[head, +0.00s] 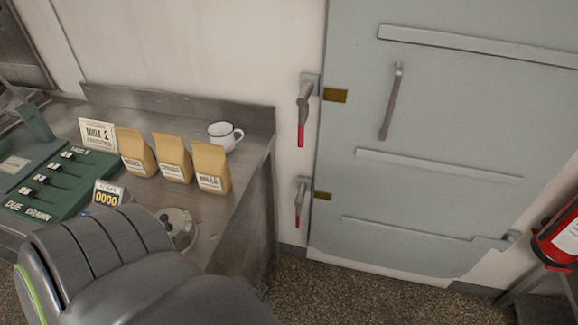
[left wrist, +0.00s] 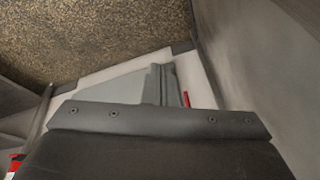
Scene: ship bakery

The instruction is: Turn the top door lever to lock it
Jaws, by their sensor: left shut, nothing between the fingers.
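The top door lever (head: 303,95) is a grey handle with a red grip, mounted on the white wall at the left edge of the grey door (head: 450,130). Its red end hangs straight down, beside a brass plate (head: 335,95) on the door. A similar lower lever (head: 300,200) also hangs down by a second brass plate (head: 322,196). In the left wrist view a red lever end (left wrist: 186,99) shows; I cannot tell which lever it is. My left gripper (left wrist: 155,120) is shut and empty, apart from the levers. My right gripper is out of view.
A steel counter (head: 258,140) left of the door holds paper bags (head: 172,158), a white mug (head: 223,135) and a green device (head: 60,180). My arm covers its front. A fire extinguisher (head: 560,240) is at the right. Speckled floor (head: 360,295) is clear before the door.

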